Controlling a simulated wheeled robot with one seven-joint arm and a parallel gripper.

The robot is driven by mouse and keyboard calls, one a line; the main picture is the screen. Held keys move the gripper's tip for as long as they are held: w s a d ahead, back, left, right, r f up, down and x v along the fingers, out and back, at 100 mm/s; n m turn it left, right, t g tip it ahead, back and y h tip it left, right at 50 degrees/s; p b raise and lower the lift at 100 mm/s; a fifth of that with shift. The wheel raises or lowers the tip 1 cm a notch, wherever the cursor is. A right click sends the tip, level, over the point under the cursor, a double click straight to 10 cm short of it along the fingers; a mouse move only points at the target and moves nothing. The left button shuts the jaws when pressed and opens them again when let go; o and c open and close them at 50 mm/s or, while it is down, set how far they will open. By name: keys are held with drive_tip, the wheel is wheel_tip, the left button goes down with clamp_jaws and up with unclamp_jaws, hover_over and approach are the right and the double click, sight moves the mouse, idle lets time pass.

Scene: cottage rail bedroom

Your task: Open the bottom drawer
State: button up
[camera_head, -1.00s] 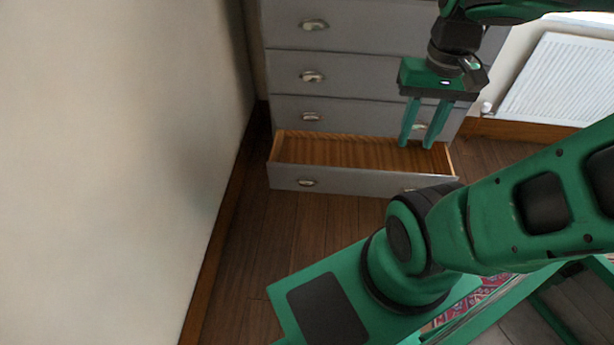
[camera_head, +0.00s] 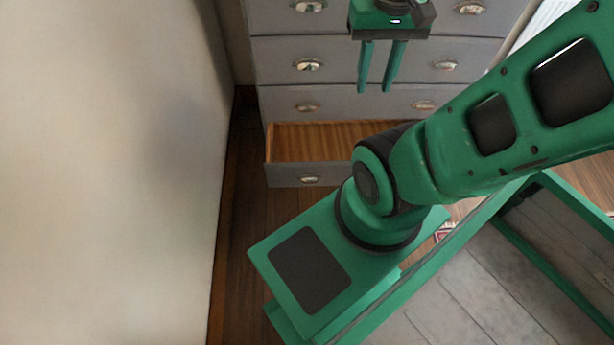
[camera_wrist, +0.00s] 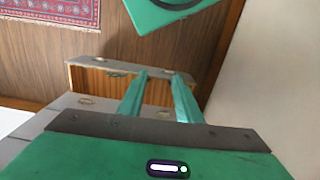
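The bottom drawer (camera_head: 297,175) of the grey dresser stands pulled out, with its wooden inside showing in the head view. Its front has a metal cup handle at the left; its right part is hidden behind my arm. The drawer also shows in the wrist view (camera_wrist: 95,75), beyond my fingers. My gripper (camera_head: 374,90) is empty, with its two green fingers apart and pointing down, above the open drawer and in front of the dresser's upper drawers. It touches no handle that I can see. In the wrist view my gripper (camera_wrist: 157,75) also shows nothing between its fingers.
The upper drawers of the dresser (camera_head: 290,85) are shut. A plain wall (camera_head: 110,150) runs along the left. Wooden floor (camera_head: 245,215) lies between wall and my base. A patterned red rug (camera_wrist: 50,10) lies on the floor in the wrist view.

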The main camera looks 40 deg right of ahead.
drive_tip(key=o, duration=0.9)
drive_tip(key=shift+s+r, duration=0.2)
drive_tip(key=shift+s, duration=0.2)
drive_tip(key=shift+c, duration=0.2)
drive_tip(key=o, duration=0.3)
drive_tip(key=shift+w+d, duration=0.2)
drive_tip(key=shift+d, duration=0.05)
drive_tip(key=w+d+f+h, duration=0.1)
drive_tip(key=w+d+f, duration=0.2)
drive_tip(key=w+f, duration=0.3)
drive_tip(key=w+d+f+h, duration=0.1)
drive_tip(key=w+d+f, duration=0.25)
drive_tip(key=w, duration=0.45)
drive_tip(key=w+d+f, duration=0.1)
drive_tip(key=w+f, duration=0.3)
drive_tip(key=f, duration=0.3)
drive_tip(key=w+d+f, duration=0.1)
drive_tip(key=w+f, duration=0.2)
drive_tip(key=f, duration=0.4)
drive_tip(key=y, duration=0.2)
approach(310, 181)
wheel_tip(310, 181, down, 9)
drive_tip(key=shift+a+r, duration=0.1)
